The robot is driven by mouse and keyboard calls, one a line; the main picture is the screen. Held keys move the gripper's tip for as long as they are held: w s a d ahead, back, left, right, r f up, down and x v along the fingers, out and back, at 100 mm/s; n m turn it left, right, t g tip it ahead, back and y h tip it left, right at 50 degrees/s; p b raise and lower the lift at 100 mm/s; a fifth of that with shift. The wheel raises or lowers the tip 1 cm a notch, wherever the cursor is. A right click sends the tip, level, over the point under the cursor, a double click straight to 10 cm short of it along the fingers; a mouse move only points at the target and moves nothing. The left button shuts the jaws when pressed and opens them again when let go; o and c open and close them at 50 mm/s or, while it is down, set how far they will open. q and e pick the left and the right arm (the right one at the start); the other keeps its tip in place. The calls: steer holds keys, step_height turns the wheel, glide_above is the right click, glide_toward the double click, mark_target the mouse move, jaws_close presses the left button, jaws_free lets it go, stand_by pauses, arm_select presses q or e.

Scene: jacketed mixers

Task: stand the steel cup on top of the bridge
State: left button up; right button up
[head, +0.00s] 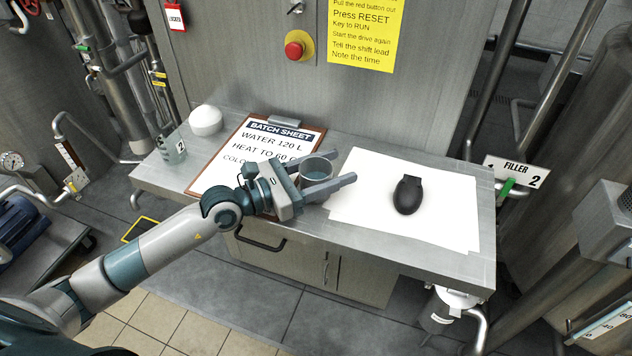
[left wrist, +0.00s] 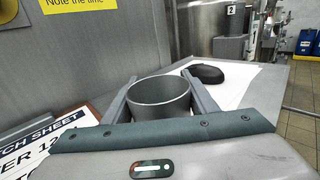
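The steel cup (head: 317,168) is upright between the two fingers of my left gripper (head: 333,176), over the front of the steel bench. In the left wrist view the cup (left wrist: 160,98) fills the space between the fingers (left wrist: 160,88), which lie along its sides and look shut on it. Its rim is open and it looks empty. Its lower part is hidden by the gripper, so I cannot tell whether it touches the bench. I cannot make out a bridge in either view. My right gripper is not in view.
The bench (head: 463,262) carries a clipboard batch sheet (head: 284,135), white paper (head: 455,205) with a black mouse-like object (head: 407,194), a white dome (head: 205,120) and a glass beaker (head: 171,148). A panel with a red button (head: 294,50) rises behind. The white paper has free room.

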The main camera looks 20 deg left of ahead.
arm_select(q)
steer(key=shift+c, duration=1.1)
steer(key=shift+r, duration=0.15)
steer(key=shift+r, duration=0.55)
steer(key=s+d+r+b, duration=0.2)
steer(key=s+d+r, duration=0.4)
steer(key=d+r, duration=0.3)
steer(key=shift+d+r, duration=0.35)
steer(key=shift+d, duration=0.1)
steer(key=shift+s, duration=0.1)
